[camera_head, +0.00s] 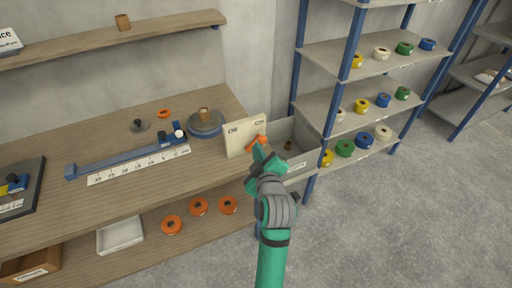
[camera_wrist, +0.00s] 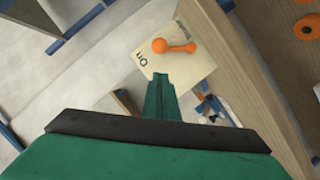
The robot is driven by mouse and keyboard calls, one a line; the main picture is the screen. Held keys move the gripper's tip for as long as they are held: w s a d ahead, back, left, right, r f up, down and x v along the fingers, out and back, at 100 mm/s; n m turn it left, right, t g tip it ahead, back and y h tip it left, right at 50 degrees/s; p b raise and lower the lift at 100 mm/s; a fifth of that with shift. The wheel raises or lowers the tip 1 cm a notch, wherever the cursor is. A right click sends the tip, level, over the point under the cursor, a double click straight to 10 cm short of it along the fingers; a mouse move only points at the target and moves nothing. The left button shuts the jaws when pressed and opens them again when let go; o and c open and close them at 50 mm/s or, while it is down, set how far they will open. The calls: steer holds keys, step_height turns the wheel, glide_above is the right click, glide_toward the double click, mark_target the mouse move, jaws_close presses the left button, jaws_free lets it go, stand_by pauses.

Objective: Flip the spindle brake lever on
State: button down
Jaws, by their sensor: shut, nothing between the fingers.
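A cream panel (camera_head: 240,136) stands upright at the right end of the wooden workbench. It carries an orange lever (camera_head: 256,142) and small labels, too small to read surely in the head view. In the wrist view the panel (camera_wrist: 185,72) shows a label reading "On" near its edge, with the orange lever (camera_wrist: 175,46) lying across its face, a round knob at one end. My green gripper (camera_head: 258,152) is shut and empty, close in front of the lever. In the wrist view the fingertips (camera_wrist: 160,78) point at the panel, below the lever; they look apart from it.
A grey bin (camera_head: 300,165) sits just right of the panel. The bench (camera_head: 130,192) holds a ruler, a blue rail and a round spindle base (camera_head: 206,122). Shelves (camera_head: 345,97) with tape rolls stand at the right. Orange rolls lie on the lower shelf.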

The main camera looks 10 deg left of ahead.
steer(key=v, duration=0.7)
steer(key=shift+s, duration=0.3)
steer(key=shift+f, duration=0.1)
